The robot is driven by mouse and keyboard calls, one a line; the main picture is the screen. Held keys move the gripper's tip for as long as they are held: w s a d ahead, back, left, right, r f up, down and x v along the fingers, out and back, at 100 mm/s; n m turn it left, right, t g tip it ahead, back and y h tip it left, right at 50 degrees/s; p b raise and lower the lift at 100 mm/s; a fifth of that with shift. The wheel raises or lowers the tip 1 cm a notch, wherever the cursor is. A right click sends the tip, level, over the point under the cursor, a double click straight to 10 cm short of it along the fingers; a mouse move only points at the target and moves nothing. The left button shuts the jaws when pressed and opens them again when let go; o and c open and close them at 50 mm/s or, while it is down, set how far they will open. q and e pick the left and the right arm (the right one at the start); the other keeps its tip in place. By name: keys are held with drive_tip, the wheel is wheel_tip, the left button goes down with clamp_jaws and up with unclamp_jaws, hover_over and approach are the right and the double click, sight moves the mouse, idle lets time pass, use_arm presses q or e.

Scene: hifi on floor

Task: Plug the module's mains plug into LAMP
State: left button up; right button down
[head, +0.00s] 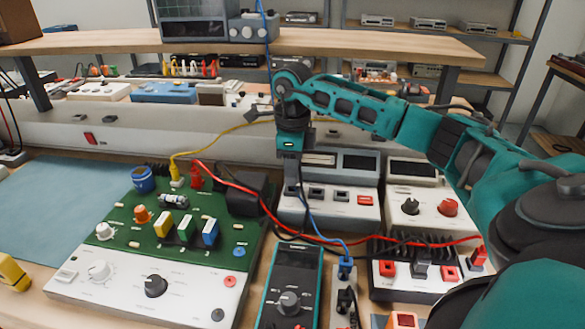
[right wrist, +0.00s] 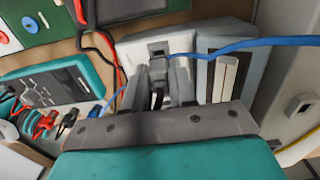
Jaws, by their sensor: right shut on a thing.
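My right gripper (head: 291,182) comes down over the left end of a grey instrument box (head: 322,215) with small dark openings and a red switch along its front. In the right wrist view the gripper (right wrist: 160,82) has its grey fingers closed on a small dark plug (right wrist: 158,87). A dark opening (right wrist: 158,48) in a pale face lies just beyond the fingertips. I cannot tell whether the plug touches it. No LAMP lettering is readable. The module could be the green board with a white panel (head: 135,285), but I cannot be sure. My left gripper is not in view.
A blue cable (head: 318,222) passes by the gripper to a blue connector (head: 346,265). Red and black leads cross the bench. A teal meter (head: 291,285) and a terminal block (head: 420,285) stand in front. A shelf (head: 370,43) overhangs behind. The blue mat (head: 55,205) is mostly clear.

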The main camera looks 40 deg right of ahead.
drive_tip(key=shift+f+b, duration=0.4)
drive_tip(key=shift+f, duration=0.4)
idle(0.7)
drive_tip(key=shift+f+p, duration=0.2)
drive_tip(key=shift+p, duration=0.1)
idle(2.0)
drive_tip(key=c, duration=0.8)
unclamp_jaws()
drive_tip(key=shift+c, duration=0.2)
wheel_tip(320, 180, up, 18)
drive_tip(key=p, duration=0.6)
drive_tip(key=shift+f, duration=0.1)
idle(0.3)
